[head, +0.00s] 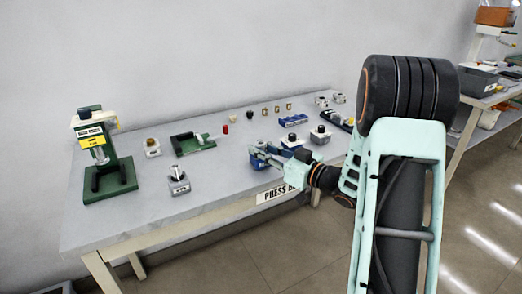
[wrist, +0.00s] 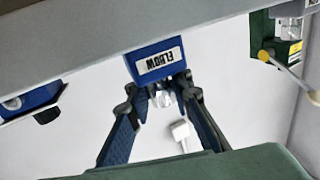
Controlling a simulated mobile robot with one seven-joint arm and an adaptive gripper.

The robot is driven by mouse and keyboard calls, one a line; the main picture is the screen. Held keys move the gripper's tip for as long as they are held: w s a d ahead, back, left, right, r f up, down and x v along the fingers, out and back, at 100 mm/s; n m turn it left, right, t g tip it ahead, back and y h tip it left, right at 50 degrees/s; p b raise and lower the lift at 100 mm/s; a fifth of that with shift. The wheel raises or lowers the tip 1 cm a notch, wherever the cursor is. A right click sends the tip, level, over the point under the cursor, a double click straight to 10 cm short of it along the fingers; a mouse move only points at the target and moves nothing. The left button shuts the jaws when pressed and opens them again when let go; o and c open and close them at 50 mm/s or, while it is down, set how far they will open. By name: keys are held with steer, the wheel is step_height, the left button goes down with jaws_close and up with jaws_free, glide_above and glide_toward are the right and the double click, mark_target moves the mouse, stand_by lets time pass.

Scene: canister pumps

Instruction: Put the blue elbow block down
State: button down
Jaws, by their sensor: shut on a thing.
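The blue elbow block (wrist: 155,52) shows in the wrist view with its white ELBOW label upside down. My gripper (wrist: 168,92) is shut on it, with a fingertip on either side of a small pale metal part by the label. In the head view my gripper (head: 261,152) reaches in from the right over the front of the bench, and the blue block (head: 257,163) shows at its tips. Whether its underside touches the bench top cannot be told.
The bench (head: 225,184) carries a green press (head: 110,172) at left, a grey block (head: 178,183), a green fixture (head: 190,141) and blue-based blocks (head: 292,143) close behind my gripper. Bare bench top lies between the grey block and my gripper.

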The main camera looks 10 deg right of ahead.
steer(key=shift+f, duration=0.15)
steer(key=c, duration=2.2)
jaws_free()
steer(key=shift+f, duration=0.1)
steer(key=o, duration=0.5)
steer(key=shift+c, duration=0.2)
